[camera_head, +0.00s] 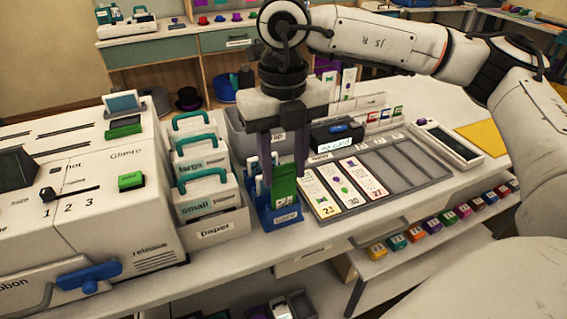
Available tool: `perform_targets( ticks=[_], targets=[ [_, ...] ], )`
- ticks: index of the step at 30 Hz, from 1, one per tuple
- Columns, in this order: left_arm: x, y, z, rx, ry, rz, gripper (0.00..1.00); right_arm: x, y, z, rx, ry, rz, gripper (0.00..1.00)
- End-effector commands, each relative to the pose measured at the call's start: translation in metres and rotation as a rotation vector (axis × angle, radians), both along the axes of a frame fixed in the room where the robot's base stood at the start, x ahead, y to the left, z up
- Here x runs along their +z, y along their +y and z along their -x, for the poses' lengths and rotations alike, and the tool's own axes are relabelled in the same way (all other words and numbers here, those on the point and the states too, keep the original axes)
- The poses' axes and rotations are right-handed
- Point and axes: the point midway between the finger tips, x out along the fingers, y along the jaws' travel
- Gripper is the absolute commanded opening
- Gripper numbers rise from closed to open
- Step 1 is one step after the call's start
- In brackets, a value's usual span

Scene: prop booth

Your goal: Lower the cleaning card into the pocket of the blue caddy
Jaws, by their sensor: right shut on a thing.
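My right gripper (283,162) points down over the counter, shut on the green cleaning card (284,184). The card hangs upright between the dark fingers, with a small pale mark near its lower end. The blue caddy (268,217) stands on the counter directly below, with a white label on its front. The card's lower part overlaps the caddy in the picture. I cannot tell whether its lower edge is inside the pocket or just above or in front of it. My left gripper is not in view.
A stack of white boxes with teal handles (201,168) stands close left of the caddy. A white machine (150,225) fills the left.

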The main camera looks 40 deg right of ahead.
Motion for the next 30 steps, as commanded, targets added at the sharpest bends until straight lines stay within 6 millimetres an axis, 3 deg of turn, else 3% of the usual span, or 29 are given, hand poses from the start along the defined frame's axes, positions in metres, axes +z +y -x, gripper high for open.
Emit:
perform_targets(
  ticks=[18,30],
  targets=[
    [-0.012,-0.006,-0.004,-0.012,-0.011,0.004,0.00,-0.023,0.000,0.000,0.001,0.000,0.000,0.30],
    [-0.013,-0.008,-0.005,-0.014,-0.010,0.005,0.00,-0.028,0.000,-0.001,0.001,0.000,0.000,0.30]
  ],
)
